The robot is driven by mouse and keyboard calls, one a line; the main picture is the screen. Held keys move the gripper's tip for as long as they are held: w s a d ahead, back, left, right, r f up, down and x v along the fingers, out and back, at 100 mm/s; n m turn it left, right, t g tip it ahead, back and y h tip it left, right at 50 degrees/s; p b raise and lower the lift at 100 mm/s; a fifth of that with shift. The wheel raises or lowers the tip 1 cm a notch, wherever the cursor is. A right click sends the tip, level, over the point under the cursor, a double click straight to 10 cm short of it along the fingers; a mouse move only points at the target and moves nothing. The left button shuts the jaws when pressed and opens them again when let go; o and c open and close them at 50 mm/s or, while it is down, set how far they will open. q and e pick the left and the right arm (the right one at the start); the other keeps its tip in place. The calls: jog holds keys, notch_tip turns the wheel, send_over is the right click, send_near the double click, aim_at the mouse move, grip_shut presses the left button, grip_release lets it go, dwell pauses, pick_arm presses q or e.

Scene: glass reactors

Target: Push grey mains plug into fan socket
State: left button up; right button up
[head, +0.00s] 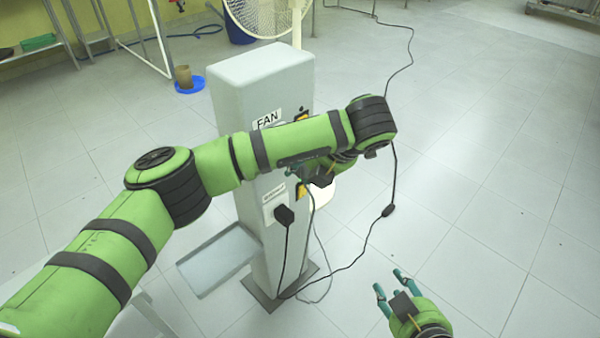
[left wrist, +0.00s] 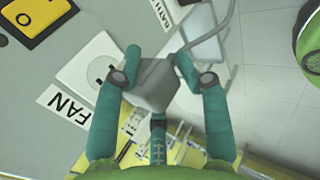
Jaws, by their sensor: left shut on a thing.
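My left gripper (left wrist: 158,75) is shut on the grey mains plug (left wrist: 153,88), its teal fingers on either side. The plug's grey cable (left wrist: 205,35) runs away to the upper right. The fan socket (left wrist: 97,72), a white plate with a round recess, is beside the plug to the left. The recess is uncovered, so the plug is outside it; the exact gap is unclear. A FAN label (left wrist: 66,105) sits beside it. In the head view my left arm hides the socket and most of the gripper. My right gripper (head: 393,284) is open and empty, low at the right.
The grey pillar (head: 250,90) stands upright in front of me. A black plug (head: 284,214) sits in its lower socket, its cable hanging to the floor. A fan (head: 262,15) stands behind.

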pick_arm(q)
jog(key=shift+w+a, duration=0.2)
jog(key=shift+a, duration=0.05)
dwell(0.4)
jog(key=shift+w+a+b, duration=0.5)
jog(key=shift+w+a, duration=1)
jog(key=shift+a, duration=0.2)
jog(key=shift+w+a, duration=0.3)
jog(key=shift+a, duration=0.05)
dwell(0.6)
jog(key=shift+w+a+r+b, duration=0.3)
jog(key=shift+a+r+b, duration=0.05)
jog(key=shift+a, duration=0.1)
dwell(1.3)
jog(key=o, duration=1.3)
jog(key=shift+o, duration=0.5)
jog(key=shift+a+f, duration=0.1)
jog(key=shift+f, duration=0.05)
jog(key=shift+f, duration=0.1)
